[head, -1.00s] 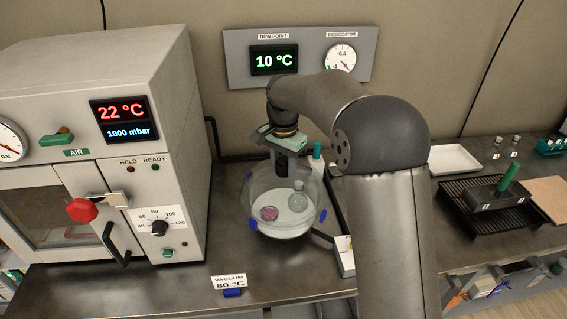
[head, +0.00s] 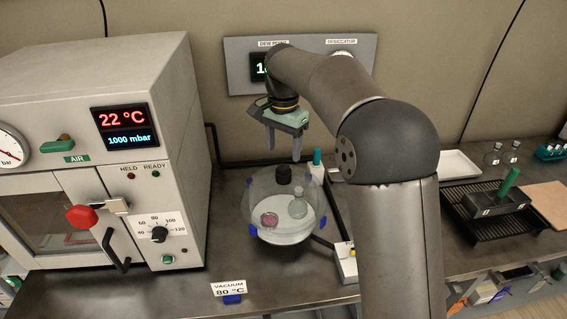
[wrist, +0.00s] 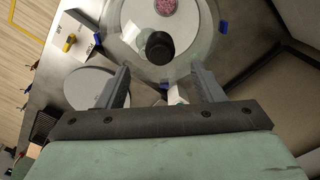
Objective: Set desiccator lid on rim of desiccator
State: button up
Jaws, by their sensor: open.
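The glass desiccator (head: 285,228) stands on the dark bench right of the oven. Its clear domed lid (head: 262,187) with a black knob (head: 284,174) sits over it, and the knob also shows in the wrist view (wrist: 159,47). Whether the lid is fully seated on the rim I cannot tell. Inside are a dish of pink material (head: 269,219) and a small glass flask (head: 298,207) on a white plate. My gripper (head: 285,148) is open and empty, above the knob and apart from it. In the wrist view the fingers (wrist: 162,88) are spread, with the knob beyond them.
The oven (head: 95,150), with a red-handled door, stands close on the left. A gauge panel (head: 235,65) is on the wall behind. A green-capped bottle (head: 317,165) stands just behind the desiccator. A black rack (head: 495,210) and white tray (head: 460,164) lie to the right.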

notch_tip(320, 180, up, 5)
jog(key=s+d+f+n, duration=0.1)
jog(key=s+d+n, duration=0.1)
jog(key=s+d, duration=0.55)
jog(key=s+d+f+n, duration=0.1)
jog(key=s+d+f, duration=0.2)
jog(key=s, duration=0.5)
jog(key=s+d+f+n, duration=0.2)
jog(key=s+f, duration=0.4)
jog(key=s, duration=0.3)
jog(key=s+d+f+n, duration=0.2)
jog(key=s+d+f, duration=0.2)
jog(key=s, duration=0.4)
jog(key=shift+s+d+f+t, duration=0.2)
jog(key=shift+s+t, duration=0.1)
jog(key=shift+s, duration=0.1)
